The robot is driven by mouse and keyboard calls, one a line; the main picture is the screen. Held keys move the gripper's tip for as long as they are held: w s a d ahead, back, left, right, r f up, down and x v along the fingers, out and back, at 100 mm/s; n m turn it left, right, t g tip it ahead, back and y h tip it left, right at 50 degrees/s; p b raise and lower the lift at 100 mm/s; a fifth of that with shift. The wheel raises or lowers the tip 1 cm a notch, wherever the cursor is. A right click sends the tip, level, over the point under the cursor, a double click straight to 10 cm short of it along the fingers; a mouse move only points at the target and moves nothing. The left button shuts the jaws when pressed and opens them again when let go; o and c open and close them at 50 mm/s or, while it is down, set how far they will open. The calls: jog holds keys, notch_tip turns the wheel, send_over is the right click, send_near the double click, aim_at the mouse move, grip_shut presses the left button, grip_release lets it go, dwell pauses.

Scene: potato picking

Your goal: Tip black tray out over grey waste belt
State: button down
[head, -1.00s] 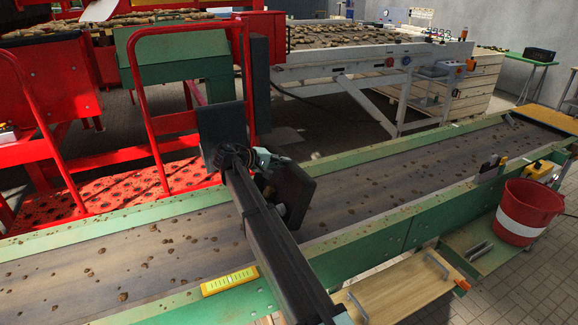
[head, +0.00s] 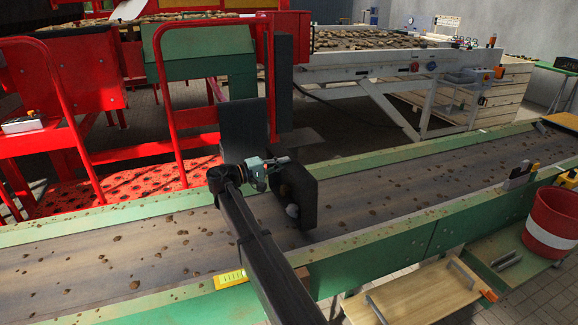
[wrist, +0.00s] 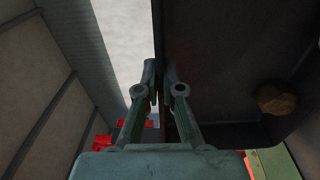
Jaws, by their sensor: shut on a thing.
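The black tray (head: 308,203) is held above the grey waste belt (head: 130,255), tipped steeply on its side with its inside partly visible. I cannot tell whether the pale lump still touches the tray. My gripper (head: 284,160) is shut on the tray's wall near its upper left corner. In the wrist view, the fingers (wrist: 163,90) pinch the wall, and one brown lump (wrist: 275,99) shows inside the tray (wrist: 215,70).
Small brown clods dot the belt between green side rails (head: 390,240). A dark panel (head: 243,130) and red railing (head: 160,90) stand behind my arm. A yellow level (head: 231,279) lies on the near rail. A red-and-white bucket (head: 553,222) stands right.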

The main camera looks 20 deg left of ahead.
jog(key=shift+t+h, duration=0.8)
jog(key=shift+h, duration=0.1)
jog(key=shift+r+b+v, duration=0.15)
jog(key=shift+b+v, duration=0.4)
jog(key=shift+v, duration=0.45)
jog(key=shift+r+b+v, duration=0.15)
jog(key=shift+b+v, duration=0.4)
jog(key=shift+v, duration=0.5)
jog(key=shift+r+b, duration=0.35)
jog(key=shift+r, duration=0.15)
jog(key=shift+r+p, duration=0.45)
jog(key=shift+r, duration=1.55)
